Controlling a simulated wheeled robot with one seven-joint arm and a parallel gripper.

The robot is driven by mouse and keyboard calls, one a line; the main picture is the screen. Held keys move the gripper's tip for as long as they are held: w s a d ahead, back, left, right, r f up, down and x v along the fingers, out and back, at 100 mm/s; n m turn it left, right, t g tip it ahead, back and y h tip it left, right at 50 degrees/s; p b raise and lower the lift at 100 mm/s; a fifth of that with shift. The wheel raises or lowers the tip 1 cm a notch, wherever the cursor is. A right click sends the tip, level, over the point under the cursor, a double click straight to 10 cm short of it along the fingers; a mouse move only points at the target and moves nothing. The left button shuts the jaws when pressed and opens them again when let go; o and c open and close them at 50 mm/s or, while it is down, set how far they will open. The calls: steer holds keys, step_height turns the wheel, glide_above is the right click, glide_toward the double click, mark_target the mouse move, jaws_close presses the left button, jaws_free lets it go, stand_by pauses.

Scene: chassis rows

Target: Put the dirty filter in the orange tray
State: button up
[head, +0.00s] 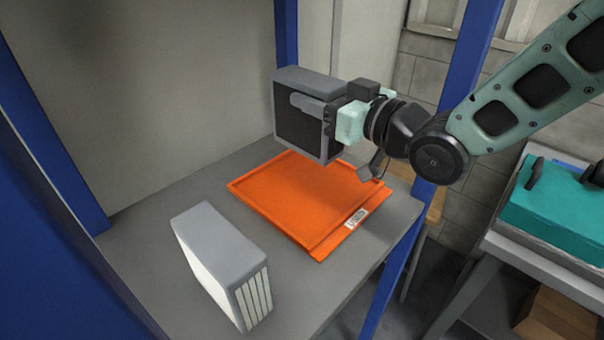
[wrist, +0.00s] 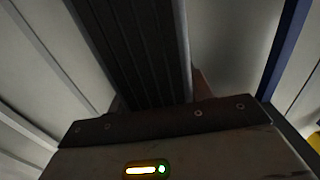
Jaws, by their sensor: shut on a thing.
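The dirty filter (head: 305,135), a grey-framed block with a dark, nearly black face, is held in the air by my gripper (head: 335,117). My gripper is shut on it, with the wrist on its right side. The filter hangs above the back part of the orange tray (head: 325,243), apart from it. The tray lies flat on the grey shelf, looks empty and has a white label at its front right edge. In the wrist view the dark pleated side of the filter (wrist: 135,50) fills the upper middle. The fingertips are mostly hidden.
A second filter (head: 222,260) with pale, clean pleats stands on the grey shelf (head: 140,235), left of the tray. Blue posts (head: 462,70) frame the shelf. A teal object (head: 560,215) sits on a separate table at the right.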

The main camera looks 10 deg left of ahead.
mark_target(316, 148)
steer(key=shift+a, duration=0.15)
step_height(316, 148, down, 10)
steer(key=shift+w+r+p, duration=0.1)
steer(key=shift+p, duration=0.55)
steer(key=shift+f+b, duration=0.2)
steer(key=shift+b, duration=0.1)
steer(key=o, duration=1.1)
steer(key=shift+r, duration=0.1)
